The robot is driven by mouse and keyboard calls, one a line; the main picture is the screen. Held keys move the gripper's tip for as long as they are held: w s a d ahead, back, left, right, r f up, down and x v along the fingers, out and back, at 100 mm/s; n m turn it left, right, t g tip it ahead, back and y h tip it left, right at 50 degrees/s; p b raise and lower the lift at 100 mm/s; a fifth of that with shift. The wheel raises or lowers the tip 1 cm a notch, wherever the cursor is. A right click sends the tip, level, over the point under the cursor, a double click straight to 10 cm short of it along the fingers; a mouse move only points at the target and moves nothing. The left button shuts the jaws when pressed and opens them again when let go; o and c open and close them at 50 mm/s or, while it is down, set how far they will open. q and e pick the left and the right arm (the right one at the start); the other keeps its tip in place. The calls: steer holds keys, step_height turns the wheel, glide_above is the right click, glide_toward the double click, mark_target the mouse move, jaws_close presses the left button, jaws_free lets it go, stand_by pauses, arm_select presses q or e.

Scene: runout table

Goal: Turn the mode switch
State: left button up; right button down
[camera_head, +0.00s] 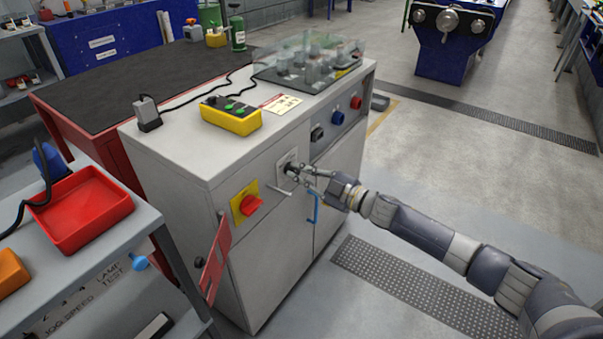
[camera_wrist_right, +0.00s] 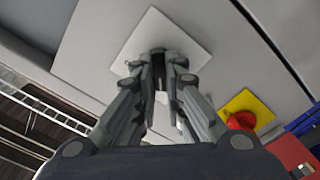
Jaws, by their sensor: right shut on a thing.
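The mode switch (camera_wrist_right: 158,66) is a small dark knob on a pale square plate (camera_wrist_right: 178,37) on the cabinet front. In the head view the plate (camera_head: 285,159) sits on the cabinet's upper front, right of the red knob. My right gripper (camera_head: 293,170) reaches it from the right. In the wrist view the fingers (camera_wrist_right: 160,68) are closed around the knob, which they mostly hide. The knob's exact angle cannot be told. My left gripper is not in view.
A red knob (camera_head: 250,205) on a yellow plate is left of the switch. A hanging red flap (camera_head: 215,262) and a blue handle (camera_head: 313,207) are below. A yellow button box (camera_head: 231,117) lies on the cabinet top (camera_head: 190,140). Open floor (camera_head: 440,180) lies to the right.

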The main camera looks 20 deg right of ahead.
steer(key=shift+n, duration=0.3)
steer(key=c, duration=1.7)
jaws_free()
steer(key=shift+o, duration=0.2)
steer(key=v, duration=1.2)
